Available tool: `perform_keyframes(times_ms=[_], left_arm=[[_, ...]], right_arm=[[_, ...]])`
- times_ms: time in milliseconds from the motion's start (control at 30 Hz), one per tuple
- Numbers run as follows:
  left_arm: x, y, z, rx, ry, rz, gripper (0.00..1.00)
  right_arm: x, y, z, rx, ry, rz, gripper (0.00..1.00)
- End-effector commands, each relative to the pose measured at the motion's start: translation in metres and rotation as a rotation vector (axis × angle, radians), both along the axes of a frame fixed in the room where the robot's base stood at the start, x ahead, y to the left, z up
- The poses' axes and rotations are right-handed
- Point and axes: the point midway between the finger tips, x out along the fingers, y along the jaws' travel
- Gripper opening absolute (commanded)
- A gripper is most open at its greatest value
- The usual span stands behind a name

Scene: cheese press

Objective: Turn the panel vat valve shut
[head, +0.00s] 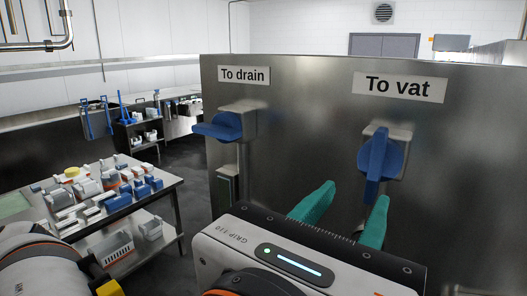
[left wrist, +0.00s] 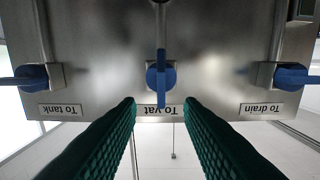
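The panel vat valve (head: 376,162) has a blue handle on a square metal body below the "To vat" label (head: 399,87). Its handle stands upright, in line with the pipe in the left wrist view (left wrist: 161,78). My left gripper (head: 356,193) is open, its two green fingers apart and pointing at the panel. In the left wrist view, which is upside down, the handle's end lies between the fingertips (left wrist: 160,104). I cannot tell whether they touch it. Nothing is held. My right gripper is not in view.
The drain valve (head: 224,126) and the tank valve (left wrist: 30,76) sit on either side of the vat valve, their blue handles lying crosswise. The steel panel (head: 300,140) is directly ahead. A table (head: 165,187) with several blue and grey parts stands at left.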

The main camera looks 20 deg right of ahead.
Motion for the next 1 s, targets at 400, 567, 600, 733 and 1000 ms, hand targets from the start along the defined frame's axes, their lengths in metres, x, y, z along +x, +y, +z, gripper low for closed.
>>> perform_keyframes(times_ms=[400, 567, 600, 733, 1000], left_arm=[[0.047, -0.054, 0.004, 0.0, 0.008, 0.002, 0.34], [0.064, -0.074, 0.003, 0.0, 0.005, 0.003, 0.34], [0.067, -0.078, 0.003, -0.002, 0.005, 0.002, 0.34], [0.074, -0.086, 0.002, -0.003, 0.004, 0.001, 0.34], [0.077, -0.089, 0.0, -0.003, 0.003, 0.001, 0.34]], right_arm=[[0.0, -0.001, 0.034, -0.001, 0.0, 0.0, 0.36], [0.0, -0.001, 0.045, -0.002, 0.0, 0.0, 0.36], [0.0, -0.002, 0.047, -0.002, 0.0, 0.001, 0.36], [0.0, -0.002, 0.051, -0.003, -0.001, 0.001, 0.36], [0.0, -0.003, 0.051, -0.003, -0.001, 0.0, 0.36]])
